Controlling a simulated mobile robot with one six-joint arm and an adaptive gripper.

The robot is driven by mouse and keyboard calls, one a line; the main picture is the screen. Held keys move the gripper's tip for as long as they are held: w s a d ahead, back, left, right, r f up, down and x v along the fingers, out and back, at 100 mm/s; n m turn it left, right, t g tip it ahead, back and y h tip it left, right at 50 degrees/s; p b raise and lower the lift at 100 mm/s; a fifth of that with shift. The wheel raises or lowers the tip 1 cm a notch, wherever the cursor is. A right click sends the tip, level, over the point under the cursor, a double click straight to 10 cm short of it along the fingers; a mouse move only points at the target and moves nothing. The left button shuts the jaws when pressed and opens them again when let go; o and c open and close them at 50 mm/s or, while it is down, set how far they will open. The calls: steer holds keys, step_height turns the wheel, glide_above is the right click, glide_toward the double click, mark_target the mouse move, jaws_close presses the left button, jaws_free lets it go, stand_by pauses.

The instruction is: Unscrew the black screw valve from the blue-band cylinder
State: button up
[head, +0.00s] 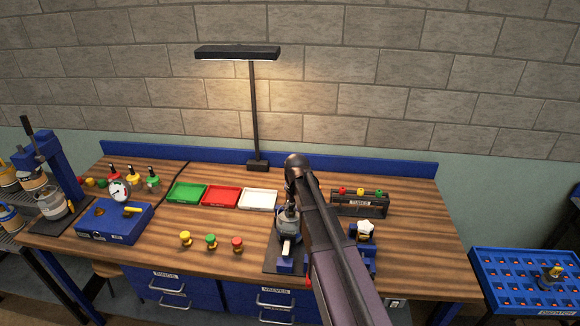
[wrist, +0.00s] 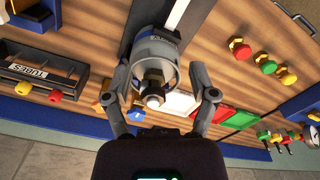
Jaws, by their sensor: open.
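A pale grey cylinder (head: 288,223) stands in a holder on a dark plate in the middle of the bench. In the wrist view the cylinder (wrist: 146,48) is seen from above, with a round collar around its top. A dark valve (wrist: 153,78) with a pale round tip sits in the collar's middle. I cannot make out the band's colour. My gripper (wrist: 168,92) is open, with one finger on each side of the collar and valve. A gap shows at the right finger; contact at the left is unclear. In the head view my arm partly hides the gripper.
Green (head: 187,192), red (head: 221,196) and white (head: 258,199) trays lie left of the cylinder. Loose coloured valves (head: 211,241) stand in front of them. A tubes rack (head: 359,206) and a blue fixture with a white knob (head: 366,228) are to the right. A lamp (head: 254,110) stands behind.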

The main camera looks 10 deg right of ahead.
step_height(320, 180, up, 6)
steer(key=n+p, duration=0.1)
steer(key=p, duration=0.4)
glide_above(290, 209)
steer(key=w, duration=0.2)
steer(key=shift+w+d, duration=0.1)
steer(key=shift+d, duration=0.1)
steer(key=shift+f+b, duration=0.25)
steer(key=shift+b, duration=0.2)
step_height(290, 209, down, 13)
steer(key=b, duration=1.3)
steer(key=shift+f, duration=0.15)
